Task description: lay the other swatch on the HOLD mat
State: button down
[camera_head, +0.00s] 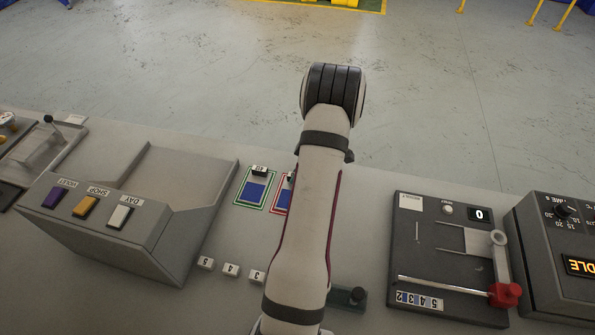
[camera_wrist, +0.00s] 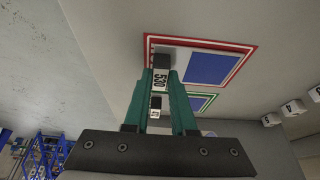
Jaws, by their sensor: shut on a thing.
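A red-bordered mat (camera_head: 281,199) and a green-bordered mat (camera_head: 241,190) lie side by side on the bench, each with a blue rectangle. I cannot read which is HOLD. In the wrist view, the red-bordered mat (camera_wrist: 250,48) is nearest the fingertips, with its blue rectangle (camera_wrist: 207,68); the green-bordered mat (camera_wrist: 211,98) is partly behind my fingers. My gripper (camera_wrist: 161,80) is shut on a small labelled block (camera_wrist: 161,76) at the red mat's end. Another dark labelled block (camera_head: 260,170) is on the green mat. My arm hides part of the red mat.
A grey sloped box with purple, orange and white buttons (camera_head: 120,217) stands left. Small numbered blocks (camera_head: 231,269) line the near side of the mats. A dark device with a red knob (camera_head: 505,294) and a control box (camera_head: 570,240) stand right.

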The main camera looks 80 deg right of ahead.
jog(key=c, duration=0.7)
grip_release()
jog(key=shift+o, duration=0.2)
jog(key=v, duration=1.6)
jog(key=w+a+r+m+g+y, duration=0.1)
jog(key=w+a+r, duration=0.2)
jog(key=w+a, duration=0.7)
jog(key=w+a+r+m+g+y, duration=0.1)
jog(key=w+a+r, duration=0.3)
jog(key=w+a, duration=0.55)
jog(key=a+r+m+g, duration=0.1)
jog(key=a, duration=1.6)
jog(key=s+a+f+m+g, duration=0.1)
jog(key=s+a+f+m, duration=0.1)
jog(key=s+a, duration=0.8)
jog(key=shift+a+m+g, duration=0.3)
jog(key=shift+a+g, duration=0.1)
jog(key=shift+a, duration=0.3)
